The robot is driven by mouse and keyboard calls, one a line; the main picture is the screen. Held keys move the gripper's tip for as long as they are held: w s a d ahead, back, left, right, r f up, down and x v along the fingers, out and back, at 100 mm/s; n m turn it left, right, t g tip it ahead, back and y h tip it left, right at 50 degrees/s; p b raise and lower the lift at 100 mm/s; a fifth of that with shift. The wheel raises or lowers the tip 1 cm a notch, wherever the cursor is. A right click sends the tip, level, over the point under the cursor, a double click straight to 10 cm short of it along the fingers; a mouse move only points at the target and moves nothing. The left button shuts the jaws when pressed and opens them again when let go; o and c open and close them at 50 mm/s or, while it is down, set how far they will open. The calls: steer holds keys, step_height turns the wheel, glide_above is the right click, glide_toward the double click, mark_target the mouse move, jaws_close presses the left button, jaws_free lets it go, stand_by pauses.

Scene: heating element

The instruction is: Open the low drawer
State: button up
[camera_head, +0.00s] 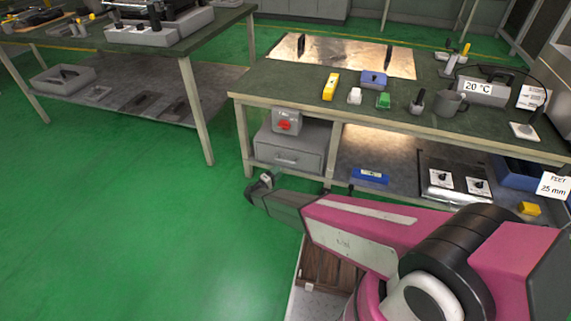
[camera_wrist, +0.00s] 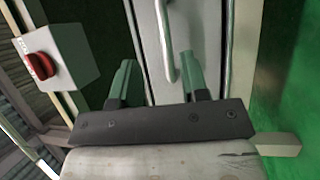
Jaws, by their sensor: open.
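The low drawer (camera_head: 288,159) is a grey box front under the workbench at its left end, and it looks closed. Its bar handle shows in the wrist view (camera_wrist: 164,45) as a pale vertical bar. My gripper (camera_head: 262,183) is in front of the drawer and a little below it in the head view. In the wrist view the two green-grey fingers (camera_wrist: 155,75) are spread apart, with the handle beyond and between their tips. Nothing is between the fingers at their near part. Whether the tips reach the handle's depth I cannot tell.
A grey box with a red rotary switch (camera_head: 286,121) is above the drawer, and shows left in the wrist view (camera_wrist: 52,60). A bench leg (camera_head: 244,142) stands left of the drawer. A blue item (camera_head: 370,176) lies on the lower shelf. The green floor (camera_head: 130,220) at left is clear.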

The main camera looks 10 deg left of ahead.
mark_target(285, 161)
steer(key=shift+n+t+y, duration=0.4)
steer(key=shift+t+y, duration=0.1)
steer(key=x, duration=0.6)
steer(key=a+x, duration=0.1)
steer(key=x, duration=0.1)
steer(key=shift+w+f, duration=0.25)
steer(key=shift+w, duration=0.5)
jaws_close()
